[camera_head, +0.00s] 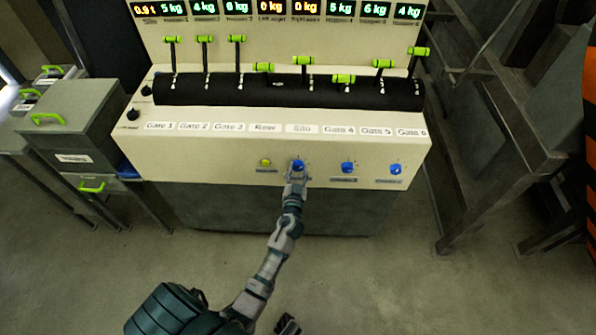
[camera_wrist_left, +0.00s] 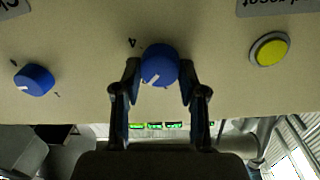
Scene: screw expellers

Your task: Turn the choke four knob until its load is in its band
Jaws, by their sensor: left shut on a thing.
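A row on the front of the cream panel (camera_head: 220,158) holds three blue knobs and a yellow button (camera_head: 265,162). My left gripper (camera_head: 297,172) is shut on the leftmost blue knob (camera_head: 298,164), just right of the button. In the left wrist view, turned upside down, the fingers stand on both sides of this blue knob (camera_wrist_left: 160,63). Its white pointer mark shows low on its face, and a "4" is printed beside it. The 0.9 t readout (camera_head: 145,9) glows orange at the top left. Small knob labels are too blurred to read. A dark part at the bottom edge may be my right gripper (camera_head: 287,324).
The middle blue knob (camera_head: 347,167) and right blue knob (camera_head: 396,169) are free. Green-handled levers rise from a black drum (camera_head: 290,92) above. Grey boxes (camera_head: 75,125) stand at left and a metal frame (camera_head: 490,150) at right. The floor in front is clear.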

